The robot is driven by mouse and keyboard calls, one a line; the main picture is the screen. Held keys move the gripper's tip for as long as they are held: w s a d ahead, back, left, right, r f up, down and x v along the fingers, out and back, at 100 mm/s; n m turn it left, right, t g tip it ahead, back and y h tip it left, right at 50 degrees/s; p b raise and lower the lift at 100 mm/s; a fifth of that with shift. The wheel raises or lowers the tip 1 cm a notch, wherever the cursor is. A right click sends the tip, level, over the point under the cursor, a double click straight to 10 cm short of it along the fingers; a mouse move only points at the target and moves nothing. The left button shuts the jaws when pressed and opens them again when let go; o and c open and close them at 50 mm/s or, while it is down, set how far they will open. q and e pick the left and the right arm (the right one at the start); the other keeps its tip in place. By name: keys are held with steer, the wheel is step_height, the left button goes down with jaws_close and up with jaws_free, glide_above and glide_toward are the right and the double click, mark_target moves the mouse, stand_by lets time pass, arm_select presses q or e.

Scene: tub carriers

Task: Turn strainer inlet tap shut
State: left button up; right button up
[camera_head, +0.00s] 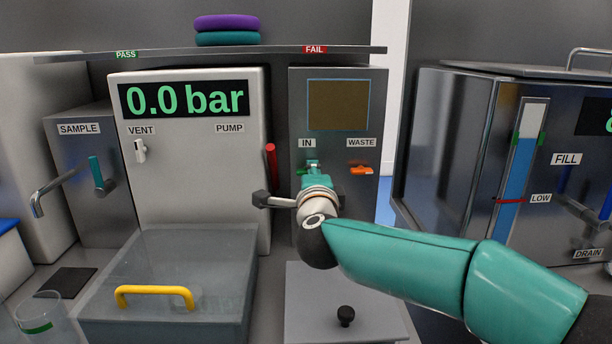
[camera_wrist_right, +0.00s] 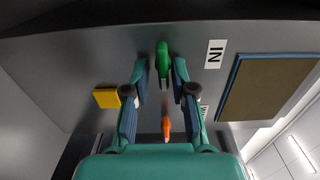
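The strainer inlet tap has a green handle (camera_wrist_right: 163,62) under the IN label on the grey panel (camera_head: 340,215). The handle lies sideways across the panel as seen from the head. In the head view my right gripper (camera_head: 313,168) is at this tap and hides most of it. In the right wrist view, the fingers of this gripper (camera_wrist_right: 160,68) stand on either side of the green handle, open, with small gaps visible. The orange waste tap (camera_head: 361,170) sits to the right, also in the wrist view (camera_wrist_right: 166,127). My left gripper is not in view.
A red handle (camera_head: 271,163) stands just left of the panel. A 0.0 bar display (camera_head: 185,100) is on the white unit. A box with a yellow handle (camera_head: 155,290) and a plate with a black knob (camera_head: 345,315) are below. A shelf (camera_head: 270,51) runs above.

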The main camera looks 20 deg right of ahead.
steer(key=shift+o, duration=0.7)
steer(key=v, duration=1.2)
